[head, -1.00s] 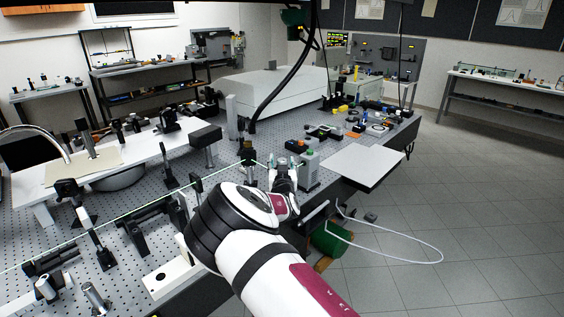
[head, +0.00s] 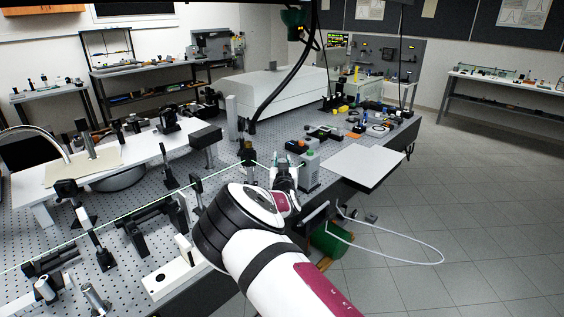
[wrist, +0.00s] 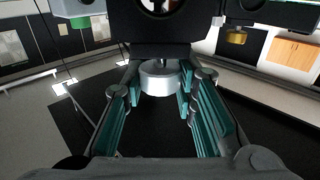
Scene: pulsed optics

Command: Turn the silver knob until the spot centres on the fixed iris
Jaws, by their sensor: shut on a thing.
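The silver knob (wrist: 160,79) sits under a dark mount at the top middle of the wrist view. My gripper (wrist: 159,88) has its teal-padded fingers on both sides of the knob and is shut on it. In the head view my gripper (head: 285,172) reaches to the mounts at the right edge of the optical table, and my arm and fingers hide the knob there. A green beam (head: 115,220) runs along the table towards this area. I cannot make out the spot or which part is the fixed iris.
A brass knob (wrist: 236,38) is on the right in the wrist view, clear of my fingers. A grey-green block with a green top (head: 309,168) stands just right of my gripper. A white board (head: 362,167) lies further right. Posts and mounts crowd the left of the table.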

